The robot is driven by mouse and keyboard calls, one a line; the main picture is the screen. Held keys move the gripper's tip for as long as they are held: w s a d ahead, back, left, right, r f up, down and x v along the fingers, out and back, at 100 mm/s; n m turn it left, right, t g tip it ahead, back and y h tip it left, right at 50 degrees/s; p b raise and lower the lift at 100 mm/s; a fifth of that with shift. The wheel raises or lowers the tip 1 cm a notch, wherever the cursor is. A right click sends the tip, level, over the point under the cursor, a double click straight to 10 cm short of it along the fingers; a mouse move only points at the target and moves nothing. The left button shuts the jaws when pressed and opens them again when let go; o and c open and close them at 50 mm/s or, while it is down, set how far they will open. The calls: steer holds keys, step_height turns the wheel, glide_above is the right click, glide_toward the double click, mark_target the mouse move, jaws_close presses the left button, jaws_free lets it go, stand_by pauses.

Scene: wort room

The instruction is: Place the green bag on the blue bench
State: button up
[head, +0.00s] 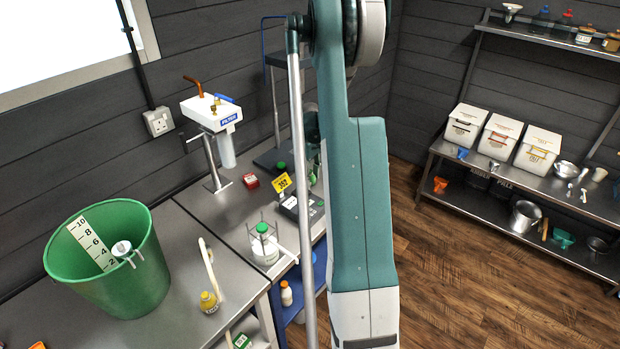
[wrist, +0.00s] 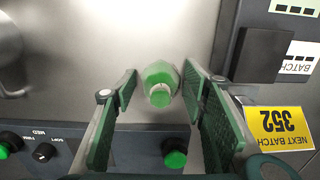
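A small green thing (wrist: 160,83) with a rounded lighter end, which may be the green bag, shows in the wrist view above a steel surface. My gripper (wrist: 158,86) is around it, with one green pad on each side. A gap shows between it and the left finger; it lies close to the right finger, and I cannot tell if they touch. In the head view my gripper is mostly hidden behind my arm. The blue bench, with a steel top and blue frame (head: 320,270), stands beside the left steel bench.
A yellow "352" card (wrist: 279,127) stands beside my right finger; it also shows in the head view (head: 281,183). A dark control panel with a green button (wrist: 175,158) is near. A caged bottle (head: 264,246) and a green bucket (head: 130,285) stand on the benches.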

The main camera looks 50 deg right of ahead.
steer(key=shift+r, duration=0.15)
step_height(320, 180, up, 12)
steer(key=shift+r, duration=0.1)
stand_by(0.9)
stand_by(0.5)
steer(key=shift+w+a+r, duration=0.15)
steer(key=shift+a+r, duration=0.05)
steer(key=shift+a, duration=0.1)
steer(key=a+r+t, duration=0.1)
steer(key=a+r, duration=0.5)
steer(key=a, duration=0.5)
steer(key=s+a+r+t+h, duration=0.1)
steer(key=a+r, duration=0.4)
steer(key=a, duration=0.6)
steer(key=a+r+t, duration=0.1)
steer(key=a+r, duration=0.5)
steer(key=a, duration=0.4)
steer(key=s+a+t, duration=0.2)
steer(key=s+a, duration=0.7)
steer(key=a, duration=0.4)
steer(key=s+a+t+y, duration=0.1)
steer(key=s+a+t, duration=0.1)
steer(key=s+a, duration=0.7)
steer(key=a, duration=0.4)
steer(key=shift+s+a+f, duration=0.2)
steer(key=shift+s, duration=0.05)
